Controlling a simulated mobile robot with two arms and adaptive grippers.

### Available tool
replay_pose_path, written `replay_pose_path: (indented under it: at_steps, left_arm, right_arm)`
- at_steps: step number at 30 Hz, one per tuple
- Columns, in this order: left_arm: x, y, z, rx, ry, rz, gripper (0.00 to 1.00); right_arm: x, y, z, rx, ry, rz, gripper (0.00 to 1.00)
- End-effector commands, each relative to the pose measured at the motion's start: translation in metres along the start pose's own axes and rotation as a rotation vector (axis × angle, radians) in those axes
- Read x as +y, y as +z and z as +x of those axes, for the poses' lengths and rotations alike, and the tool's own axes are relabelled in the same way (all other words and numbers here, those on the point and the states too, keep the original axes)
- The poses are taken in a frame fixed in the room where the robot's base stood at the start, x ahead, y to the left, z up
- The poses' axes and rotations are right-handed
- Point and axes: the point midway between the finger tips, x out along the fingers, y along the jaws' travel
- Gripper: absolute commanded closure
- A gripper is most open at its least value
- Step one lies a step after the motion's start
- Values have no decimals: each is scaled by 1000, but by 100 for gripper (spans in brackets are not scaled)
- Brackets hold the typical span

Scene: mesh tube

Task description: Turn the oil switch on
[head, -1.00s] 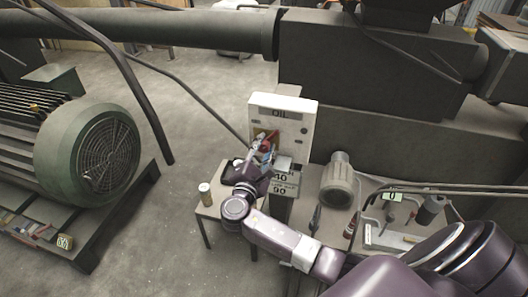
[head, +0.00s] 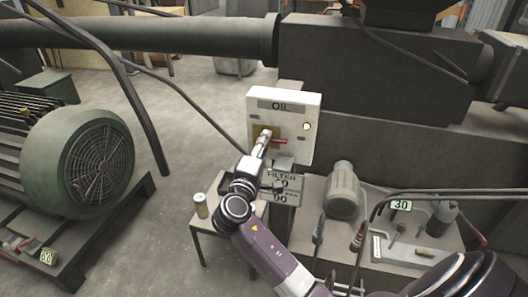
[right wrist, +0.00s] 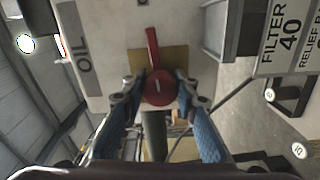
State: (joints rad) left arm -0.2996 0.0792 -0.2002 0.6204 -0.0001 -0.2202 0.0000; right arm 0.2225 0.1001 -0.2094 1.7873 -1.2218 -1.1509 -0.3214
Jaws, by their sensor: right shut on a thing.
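The white oil panel (head: 312,112) stands upright in the middle of the head view, marked OIL. Its red switch handle (head: 280,141) points to the right there, and a round lamp (head: 306,127) on the panel glows pale yellow. In the right wrist view the panel is turned on its side and the red handle (right wrist: 152,52) points up from its round hub (right wrist: 158,88), on a yellowish plate. My right gripper (head: 264,138) is at the switch, shut on the hub with one blue-padded finger on each side (right wrist: 159,92). My left gripper is out of view.
A bench (head: 436,262) with a grey motor (head: 343,190) and tools is at the right. A big green motor (head: 80,150) stands at the left.

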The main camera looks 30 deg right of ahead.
Motion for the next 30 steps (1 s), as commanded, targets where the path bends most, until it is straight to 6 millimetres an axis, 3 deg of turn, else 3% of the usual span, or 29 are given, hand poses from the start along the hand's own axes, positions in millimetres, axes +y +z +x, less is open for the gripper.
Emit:
replay_pose_path:
  at_steps: [6, 23, 24, 30]
  left_arm:
    - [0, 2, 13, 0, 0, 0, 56]
    - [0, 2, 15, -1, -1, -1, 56]
    - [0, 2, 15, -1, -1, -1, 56]
    - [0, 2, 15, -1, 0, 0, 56]
  right_arm:
    - [-3, 1, 0, -2, -3, 80, 97]
    - [-2, 0, 0, -2, -4, 110, 97]
    - [-2, 0, 0, -2, -4, 110, 72]
    - [-2, 0, 0, -1, -3, 109, 54]
